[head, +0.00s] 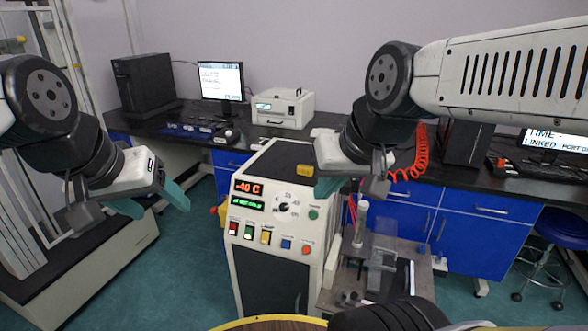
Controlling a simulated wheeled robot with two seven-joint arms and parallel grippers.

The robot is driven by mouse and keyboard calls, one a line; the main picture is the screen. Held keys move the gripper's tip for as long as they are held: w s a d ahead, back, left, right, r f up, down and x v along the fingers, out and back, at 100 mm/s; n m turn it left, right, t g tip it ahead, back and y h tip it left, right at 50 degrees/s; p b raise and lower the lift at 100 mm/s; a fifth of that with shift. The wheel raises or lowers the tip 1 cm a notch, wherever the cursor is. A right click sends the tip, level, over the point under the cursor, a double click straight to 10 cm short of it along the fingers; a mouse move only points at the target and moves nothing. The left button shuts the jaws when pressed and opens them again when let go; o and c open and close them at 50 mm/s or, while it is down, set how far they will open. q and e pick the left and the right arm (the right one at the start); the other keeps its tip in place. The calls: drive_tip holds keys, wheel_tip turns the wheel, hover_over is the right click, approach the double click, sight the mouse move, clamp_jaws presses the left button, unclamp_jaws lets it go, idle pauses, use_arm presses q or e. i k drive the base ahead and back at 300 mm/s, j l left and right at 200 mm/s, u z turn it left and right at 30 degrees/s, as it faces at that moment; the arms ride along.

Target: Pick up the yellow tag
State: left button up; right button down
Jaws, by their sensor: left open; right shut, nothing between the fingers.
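A small yellow tag (305,170) lies on the top of the white rheometer cabinet (275,175), near its right edge. My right gripper (328,188) is just to the right of the tag in the picture, over the cabinet's right edge. It is shut and empty, and its wrist hides part of what is behind it. I cannot tell whether it touches the tag. My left gripper (152,202) is open and empty, in the air left of the cabinet, with its teal fingers apart.
The cabinet's front has a red and green display (248,195), a dial and several coloured buttons. A test stand (385,265) with clear guards stands to its right. Black-topped benches with blue drawers (475,230) line the back. Floor is free left of the cabinet.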

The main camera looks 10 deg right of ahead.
sight(306, 170)
drive_tip(key=i+l, duration=0.25)
drive_tip(key=i, duration=0.15)
drive_tip(key=i+l+u, duration=0.15)
drive_tip(key=i+l, duration=0.1)
drive_tip(key=i, duration=0.1)
